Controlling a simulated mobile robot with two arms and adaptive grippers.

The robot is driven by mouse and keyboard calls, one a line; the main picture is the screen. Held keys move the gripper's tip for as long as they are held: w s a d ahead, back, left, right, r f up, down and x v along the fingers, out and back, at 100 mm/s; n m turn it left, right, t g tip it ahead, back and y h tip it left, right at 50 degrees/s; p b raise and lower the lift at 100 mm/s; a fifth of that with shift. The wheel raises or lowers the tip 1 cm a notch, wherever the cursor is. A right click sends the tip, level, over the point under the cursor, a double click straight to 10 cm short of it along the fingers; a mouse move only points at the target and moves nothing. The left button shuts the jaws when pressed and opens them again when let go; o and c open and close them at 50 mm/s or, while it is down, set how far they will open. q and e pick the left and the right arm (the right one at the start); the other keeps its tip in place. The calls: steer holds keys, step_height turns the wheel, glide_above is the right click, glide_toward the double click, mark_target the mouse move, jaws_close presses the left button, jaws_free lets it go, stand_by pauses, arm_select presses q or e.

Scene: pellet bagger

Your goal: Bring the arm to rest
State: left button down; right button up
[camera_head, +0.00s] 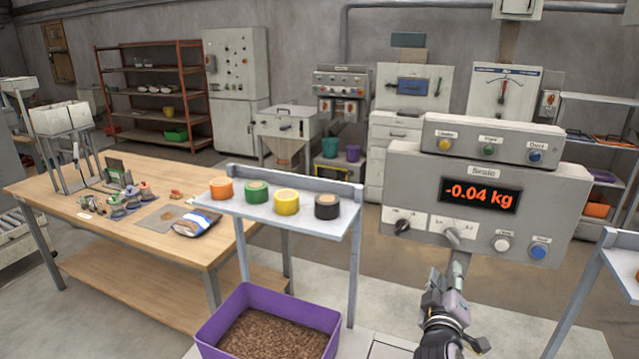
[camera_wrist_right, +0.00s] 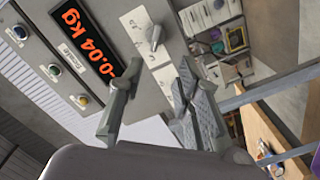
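My right gripper (camera_head: 455,275) is raised just below the front of the grey scale panel (camera_head: 415,180). In the right wrist view the two fingers of this gripper (camera_wrist_right: 158,90) stand apart with nothing between them. The red display (camera_head: 480,195) reads -0.04 kg. My left gripper is not in view.
A purple bin (camera_head: 325,318) of brown pellets stands below a small shelf (camera_head: 290,218) holding orange, green, yellow and black rolls. A wooden table (camera_head: 150,235) with a bag (camera_head: 197,224) is at left. Another shelf stand (camera_head: 610,240) is at the right edge.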

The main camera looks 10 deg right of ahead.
steer(key=s+a+f+m+g+y, duration=0.2)
steer(key=s+a+f+g+y, duration=0.25)
steer(key=s+f, duration=0.9)
steer(key=s+a+f+g+y, duration=0.2)
steer(key=s+a+f+g, duration=0.25)
steer(key=s, duration=0.45)
steer(key=s+a+f+g+y, duration=0.3)
steer(key=s+a, duration=0.3)
steer(key=s, duration=0.4)
step_height(320, 180, down, 31)
steer(key=s+g+b, duration=0.1)
steer(key=b, duration=0.4)
steer(key=s+d+f+g+b, duration=0.1)
steer(key=s+d+f+b, duration=0.1)
steer(key=s+f, duration=1.4)
step_height(320, 180, down, 3)
steer(key=shift+s+d+f+n+b, duration=0.15)
steer(key=shift+s+d+n+b, duration=0.15)
steer(key=shift+s+d+b, duration=0.15)
